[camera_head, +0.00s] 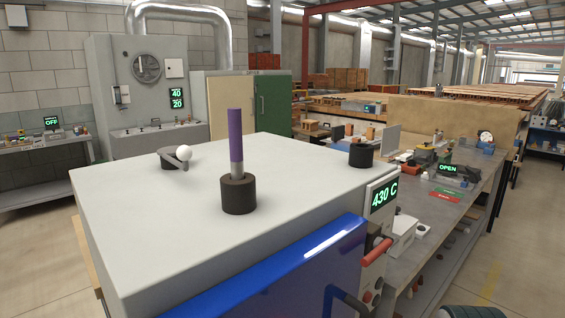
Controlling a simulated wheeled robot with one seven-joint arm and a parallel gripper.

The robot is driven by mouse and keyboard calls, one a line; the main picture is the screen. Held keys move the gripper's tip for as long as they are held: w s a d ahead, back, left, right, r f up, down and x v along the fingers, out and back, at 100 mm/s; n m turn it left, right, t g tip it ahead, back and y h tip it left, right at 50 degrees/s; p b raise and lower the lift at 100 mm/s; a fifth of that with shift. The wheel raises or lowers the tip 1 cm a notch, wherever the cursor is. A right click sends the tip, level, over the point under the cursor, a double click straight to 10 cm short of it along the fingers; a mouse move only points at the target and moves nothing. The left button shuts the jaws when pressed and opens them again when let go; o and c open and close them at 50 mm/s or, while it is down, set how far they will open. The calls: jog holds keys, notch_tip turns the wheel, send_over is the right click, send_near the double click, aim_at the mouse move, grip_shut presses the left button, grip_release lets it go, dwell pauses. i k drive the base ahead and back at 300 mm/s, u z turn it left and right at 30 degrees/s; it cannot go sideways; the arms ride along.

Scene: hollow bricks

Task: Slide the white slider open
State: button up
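I cannot pick out the white slider with certainty. A pale cream upright panel (231,106) stands beside a green door (273,104) on a cabinet at the back. Nearer, on the grey-white top of a large box, a small white ball (184,150) sits on a grey lever over a dark round base. I cannot tell whether either is the slider. My gripper is not in view. A dark rounded shape (470,312) is cut off by the bottom edge, and I cannot tell what it is.
The large box (140,225) fills the foreground, with a blue front door (285,275) and a 430 C display (383,195). A purple rod (236,140) stands upright on its top. A cluttered workbench (425,205) runs along the right. Floor shows clear at far right.

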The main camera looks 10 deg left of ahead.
aim_at(185, 153)
jog(key=u, duration=1.4)
